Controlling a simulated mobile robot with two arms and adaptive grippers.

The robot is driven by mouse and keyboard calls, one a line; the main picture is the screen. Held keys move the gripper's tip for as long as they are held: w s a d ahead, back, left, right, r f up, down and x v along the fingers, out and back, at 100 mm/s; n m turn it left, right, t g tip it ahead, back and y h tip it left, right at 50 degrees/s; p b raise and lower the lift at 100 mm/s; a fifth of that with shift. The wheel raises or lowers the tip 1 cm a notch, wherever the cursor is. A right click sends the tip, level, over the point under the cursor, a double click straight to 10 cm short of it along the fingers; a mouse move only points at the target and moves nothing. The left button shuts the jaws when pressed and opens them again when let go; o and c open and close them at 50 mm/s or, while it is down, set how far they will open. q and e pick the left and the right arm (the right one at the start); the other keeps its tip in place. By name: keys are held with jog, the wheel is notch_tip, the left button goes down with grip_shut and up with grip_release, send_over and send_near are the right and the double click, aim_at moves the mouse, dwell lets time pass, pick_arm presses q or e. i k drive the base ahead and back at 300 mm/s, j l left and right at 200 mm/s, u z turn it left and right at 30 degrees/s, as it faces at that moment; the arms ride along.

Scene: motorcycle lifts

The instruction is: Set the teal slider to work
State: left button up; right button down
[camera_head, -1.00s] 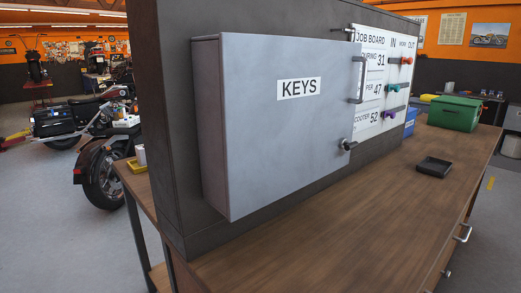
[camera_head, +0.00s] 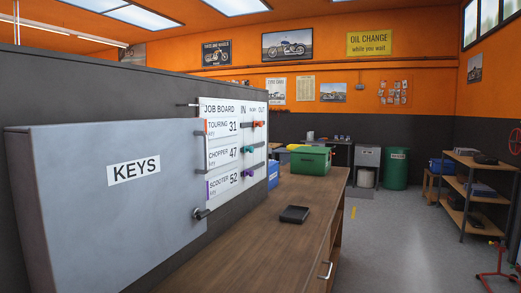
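The job board (camera_head: 220,160) is a white panel on the dark partition, seen at a slant, with rows for touring, chopper and scooter and columns headed IN, a small middle word, and OUT. The teal slider (camera_head: 249,149) is on the chopper row, towards the left part of its dark rail, nearer IN than OUT. The red slider (camera_head: 259,125) is on the touring row, farther right. The purple slider (camera_head: 248,173) is on the scooter row, towards the left. Neither of my grippers is in view.
The grey KEYS cabinet (camera_head: 100,215) stands out from the partition at left, its door shut. A wooden workbench (camera_head: 262,235) runs below the board, holding a black tray (camera_head: 295,214), green box (camera_head: 310,160) and blue bin (camera_head: 273,174). Open floor (camera_head: 390,235) lies right of the bench.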

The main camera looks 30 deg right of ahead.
aim_at(246, 149)
jog(key=l, duration=2.05)
jog(key=i+l, duration=0.15)
jog(key=i, duration=0.25)
jog(key=i+l+z, duration=0.1)
jog(key=i, duration=0.25)
jog(key=i+l+z, duration=0.1)
jog(key=i+l, duration=0.15)
jog(key=i, duration=0.15)
